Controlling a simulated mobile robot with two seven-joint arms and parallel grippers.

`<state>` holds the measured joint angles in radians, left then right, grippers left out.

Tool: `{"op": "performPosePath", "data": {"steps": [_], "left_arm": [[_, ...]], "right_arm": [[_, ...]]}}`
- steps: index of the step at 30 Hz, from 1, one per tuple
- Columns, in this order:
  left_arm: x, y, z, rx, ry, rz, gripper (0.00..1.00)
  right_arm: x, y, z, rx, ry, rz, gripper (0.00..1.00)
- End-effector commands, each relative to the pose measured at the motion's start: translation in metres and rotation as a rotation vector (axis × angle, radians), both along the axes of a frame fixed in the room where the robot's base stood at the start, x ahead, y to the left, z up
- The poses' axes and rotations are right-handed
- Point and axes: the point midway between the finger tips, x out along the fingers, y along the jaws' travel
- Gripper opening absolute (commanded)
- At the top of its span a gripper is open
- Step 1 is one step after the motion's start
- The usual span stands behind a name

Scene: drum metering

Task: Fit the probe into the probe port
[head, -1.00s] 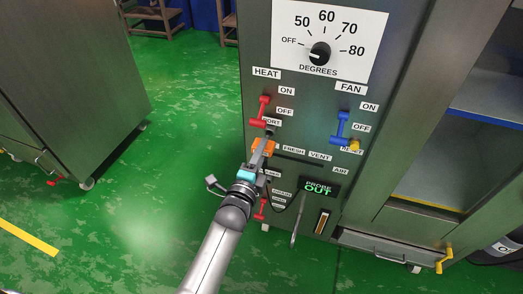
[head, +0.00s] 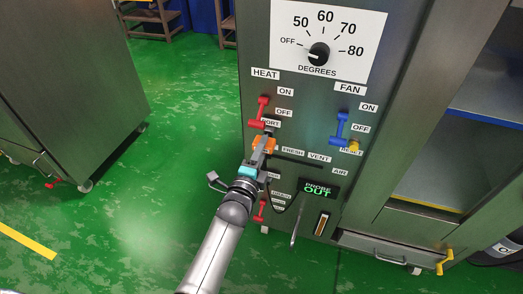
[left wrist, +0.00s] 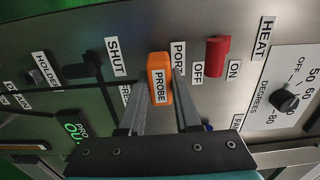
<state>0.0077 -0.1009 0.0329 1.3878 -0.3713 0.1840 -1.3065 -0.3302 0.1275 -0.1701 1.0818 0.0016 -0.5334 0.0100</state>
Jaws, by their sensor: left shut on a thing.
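The probe has an orange handle marked PROBE (left wrist: 159,80), held between the fingers of my left gripper (left wrist: 155,105) in the left wrist view. My left gripper also shows in the head view (head: 260,152), shut on the orange handle (head: 264,143) close to the panel front. The PORT label (left wrist: 178,58) is right beside the handle in the left wrist view. The probe port itself and the probe's tip are hidden behind the handle and gripper, so I cannot tell whether the tip is in. A small display (head: 318,190) reads PROBE OUT. My right gripper is not in view.
The steel panel carries a red HEAT lever (head: 259,112), a blue FAN lever (head: 340,128), a yellow reset knob (head: 354,146) and a temperature dial (head: 319,53). A VENT slot lies right of my gripper. Green floor (head: 180,130) is open to the left.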

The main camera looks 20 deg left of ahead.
Motion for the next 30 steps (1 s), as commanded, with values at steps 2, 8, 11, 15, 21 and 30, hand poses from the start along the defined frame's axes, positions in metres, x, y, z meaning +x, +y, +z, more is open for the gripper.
{"op": "performPosePath", "data": {"steps": [2,8,11,15,21,30], "left_arm": [[0.002,0.0,0.0,0.001,-0.002,0.0,0.0],[0.007,0.0,0.0,0.001,-0.002,0.0,0.0],[0.01,0.0,0.0,0.001,-0.002,0.0,0.0],[0.013,0.0,0.0,0.0,-0.002,0.0,0.0],[0.018,-0.001,0.0,0.0,-0.001,0.0,0.0],[0.017,0.0,0.0,0.0,0.0,0.0,0.66]], "right_arm": [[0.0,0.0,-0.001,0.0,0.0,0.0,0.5],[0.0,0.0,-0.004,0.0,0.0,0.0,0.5],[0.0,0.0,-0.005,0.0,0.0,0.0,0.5],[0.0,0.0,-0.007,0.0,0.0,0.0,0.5],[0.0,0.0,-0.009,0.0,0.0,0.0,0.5],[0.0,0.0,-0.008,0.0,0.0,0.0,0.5]]}}
